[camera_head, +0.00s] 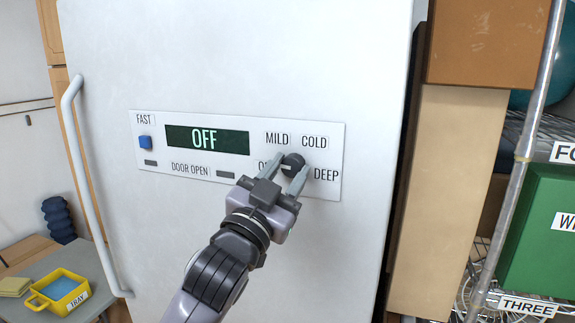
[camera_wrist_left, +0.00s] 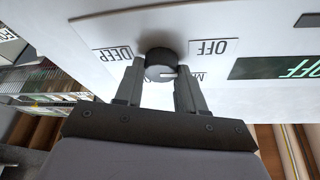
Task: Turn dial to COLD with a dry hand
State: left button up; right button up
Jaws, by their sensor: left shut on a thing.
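A black round dial (camera_head: 293,163) sits on the white control panel of a white upright appliance, among the labels MILD, COLD, DEEP and a half-hidden OFF. The green display (camera_head: 207,140) reads OFF. My left gripper (camera_head: 290,170) is at the panel, its two fingers closed on either side of the dial. In the left wrist view the dial (camera_wrist_left: 160,66) sits between the fingertips (camera_wrist_left: 158,80); its white mark points right, between OFF and a partly hidden M label. My right gripper is out of view.
A blue button (camera_head: 145,142) is under FAST at the panel's left. A vertical door handle (camera_head: 88,180) runs down the left edge. A yellow tray (camera_head: 75,303) with blue content stands lower left. Boxes (camera_head: 487,45) and a shelf with a green bin (camera_head: 540,235) fill the right.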

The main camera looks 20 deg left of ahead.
pick_arm(q)
jog(key=m+g+h, duration=0.1)
jog(key=m, duration=0.2)
jog(key=m+g+h, duration=0.1)
jog(key=m+h, duration=0.1)
jog(key=m, duration=0.2)
jog(key=shift+a+r+m, duration=0.1)
jog(key=shift+a+m, duration=0.05)
jog(key=shift+m, duration=0.15)
jog(key=m+g, duration=0.1)
jog(key=m, duration=0.2)
jog(key=m+g, duration=0.1)
jog(key=m, duration=0.3)
jog(key=shift+a+r+g+h, duration=0.1)
jog(key=shift+r+g+h, duration=0.05)
jog(key=shift+g+h, duration=0.2)
jog(key=m+g, duration=0.1)
jog(key=m, duration=0.1)
jog(key=m+g+y, duration=0.1)
jog(key=m, duration=0.2)
jog(key=shift+r+m, duration=0.15)
jog(key=shift+m, duration=0.15)
jog(key=m+g+y, duration=0.1)
jog(key=m+y, duration=0.1)
jog(key=m, duration=0.2)
jog(key=shift+m, duration=0.3)
jog(key=o, duration=1.1)
jog(key=shift+c, duration=0.2)
jog(key=shift+s+r, duration=0.1)
